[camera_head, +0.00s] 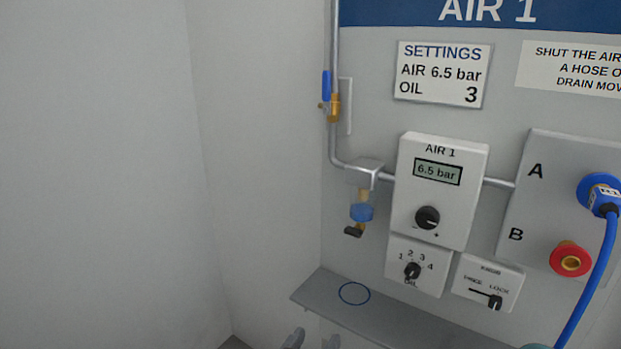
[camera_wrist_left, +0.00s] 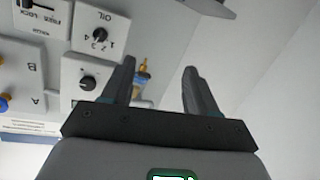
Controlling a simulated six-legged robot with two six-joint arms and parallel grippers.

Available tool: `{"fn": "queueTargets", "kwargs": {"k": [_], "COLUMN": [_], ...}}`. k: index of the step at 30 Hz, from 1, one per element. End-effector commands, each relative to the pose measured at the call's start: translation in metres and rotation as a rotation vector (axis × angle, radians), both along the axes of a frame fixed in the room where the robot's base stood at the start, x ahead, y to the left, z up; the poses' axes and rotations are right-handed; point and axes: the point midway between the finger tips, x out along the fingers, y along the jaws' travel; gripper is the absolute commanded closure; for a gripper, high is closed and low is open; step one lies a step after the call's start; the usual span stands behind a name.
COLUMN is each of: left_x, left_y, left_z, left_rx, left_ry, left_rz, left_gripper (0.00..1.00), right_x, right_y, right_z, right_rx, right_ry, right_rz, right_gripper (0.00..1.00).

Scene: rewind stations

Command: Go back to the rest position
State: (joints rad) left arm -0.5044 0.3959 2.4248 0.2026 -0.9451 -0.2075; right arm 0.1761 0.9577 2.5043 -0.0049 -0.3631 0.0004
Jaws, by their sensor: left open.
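My left gripper (camera_head: 311,341) shows only its fingertips at the bottom edge of the head view, below the grey shelf (camera_head: 390,315). In the left wrist view the left gripper (camera_wrist_left: 158,70) has its two dark fingers spread wide, with nothing between them. The panel appears upside down there, with the OIL selector (camera_wrist_left: 100,35) and the black knob (camera_wrist_left: 88,83) left of the fingers. My right gripper is not in view.
The AIR 1 regulator (camera_head: 440,190) reads 6.5 bar. A blue valve lever (camera_head: 326,86) stands along the vertical pipe. A blue hose (camera_head: 590,280) hangs from port A, right. A red-ringed fitting (camera_head: 570,259) is at B. The pale wall (camera_head: 100,170) at left is bare.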

Motion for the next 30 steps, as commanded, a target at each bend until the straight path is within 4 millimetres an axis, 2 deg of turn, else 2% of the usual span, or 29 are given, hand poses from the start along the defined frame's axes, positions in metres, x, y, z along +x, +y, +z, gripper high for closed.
{"fn": "queueTargets", "kwargs": {"k": [1,2,5,8,11,13,15,18,21,24,30], "left_x": [0.006,0.009,0.014,0.006,-0.027,-0.069,-0.11,-0.158,-0.185,-0.197,-0.197], "left_y": [0.013,0.021,0.049,0.084,0.122,0.14,0.145,0.139,0.128,0.125,0.124], "left_z": [0.001,-0.004,-0.026,-0.058,-0.099,-0.128,-0.152,-0.175,-0.184,-0.184,-0.184], "left_rx": [0.016,0.024,0.058,0.089,0.097,0.082,0.055,0.026,0.02,0.011,0.011], "left_ry": [0.041,0.064,0.174,0.344,0.599,0.807,0.983,1.171,1.286,1.346,1.349], "left_rz": [0.029,0.044,0.095,0.147,0.194,0.208,0.201,0.162,0.107,0.092,0.092], "left_gripper": [0.41,0.41,0.41,0.41,0.41,0.41,0.41,0.41,0.41,0.41,0.41], "right_x": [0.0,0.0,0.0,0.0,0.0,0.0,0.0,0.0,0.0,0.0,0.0], "right_y": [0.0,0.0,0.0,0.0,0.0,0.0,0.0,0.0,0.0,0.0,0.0], "right_z": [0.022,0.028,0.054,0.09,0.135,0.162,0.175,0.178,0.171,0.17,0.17], "right_rx": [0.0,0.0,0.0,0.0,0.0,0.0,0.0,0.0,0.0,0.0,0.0], "right_ry": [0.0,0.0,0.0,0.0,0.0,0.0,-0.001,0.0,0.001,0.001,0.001], "right_rz": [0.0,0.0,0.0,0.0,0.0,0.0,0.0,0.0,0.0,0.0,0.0], "right_gripper": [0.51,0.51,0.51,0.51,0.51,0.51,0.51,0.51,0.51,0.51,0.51]}}
